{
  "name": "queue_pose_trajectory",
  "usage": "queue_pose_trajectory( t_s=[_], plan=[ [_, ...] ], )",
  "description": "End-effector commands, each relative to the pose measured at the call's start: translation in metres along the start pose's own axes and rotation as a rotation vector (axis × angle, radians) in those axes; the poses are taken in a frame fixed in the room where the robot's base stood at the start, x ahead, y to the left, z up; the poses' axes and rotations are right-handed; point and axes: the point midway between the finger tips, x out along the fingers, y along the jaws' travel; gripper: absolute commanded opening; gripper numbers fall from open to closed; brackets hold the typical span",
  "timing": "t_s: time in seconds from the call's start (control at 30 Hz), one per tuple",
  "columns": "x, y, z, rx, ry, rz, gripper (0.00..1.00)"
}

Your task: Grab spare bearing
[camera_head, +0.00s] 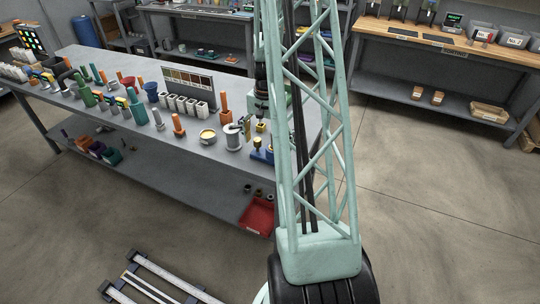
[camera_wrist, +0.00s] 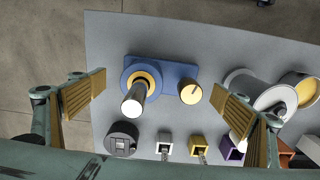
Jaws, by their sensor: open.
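In the wrist view a blue fixture (camera_wrist: 170,72) stands on the grey bench top. A blue and yellow ring with a silver post (camera_wrist: 131,105) is at its left, and a round gold-topped piece (camera_wrist: 190,93) is at its right. I cannot tell for sure which piece is the spare bearing. My gripper (camera_wrist: 159,84) is open and empty, with one finger on each side of the fixture in the picture. In the head view the blue fixture (camera_head: 257,155) sits near the bench's right end, partly hidden by my column.
Near the fixture are a dark round piece (camera_wrist: 121,138), small square holders (camera_wrist: 165,146) with pins, and a white cylinder (camera_wrist: 262,92). The bench (camera_head: 105,60) carries many upright coloured pieces to the left. A red bin (camera_head: 257,215) is on the lower shelf. Bare bench shows beyond the fixture.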

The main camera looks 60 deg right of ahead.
Motion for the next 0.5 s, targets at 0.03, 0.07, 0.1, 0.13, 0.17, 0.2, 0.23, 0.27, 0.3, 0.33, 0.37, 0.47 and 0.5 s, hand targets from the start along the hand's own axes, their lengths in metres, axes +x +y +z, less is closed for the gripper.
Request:
queue_pose_trajectory(
  t_s=[0.03,0.07,0.1,0.13,0.17,0.2,0.23,0.27,0.3,0.33,0.37,0.47,0.5],
  plan=[
    [0.007,0.000,0.000,0.000,-0.001,0.001,0.93],
    [0.010,0.001,0.000,0.000,-0.002,0.001,0.93],
    [0.015,0.001,0.000,0.000,-0.002,0.001,0.93],
    [0.018,0.001,0.000,0.000,-0.002,0.001,0.93],
    [0.020,0.001,0.000,0.000,-0.002,0.001,0.93],
    [0.024,0.000,0.000,0.000,-0.001,0.001,0.93],
    [0.026,0.000,0.000,0.000,-0.001,0.001,0.93],
    [0.028,0.000,0.000,0.000,-0.001,0.001,0.93],
    [0.030,0.000,0.000,0.000,-0.001,0.001,0.93],
    [0.031,0.000,0.000,0.000,-0.001,0.001,0.93],
    [0.032,0.000,0.000,0.000,-0.001,0.000,0.93],
    [0.034,0.000,0.000,0.000,0.000,0.000,0.93],
    [0.034,0.000,0.000,0.000,0.000,0.000,0.93]
  ],
)
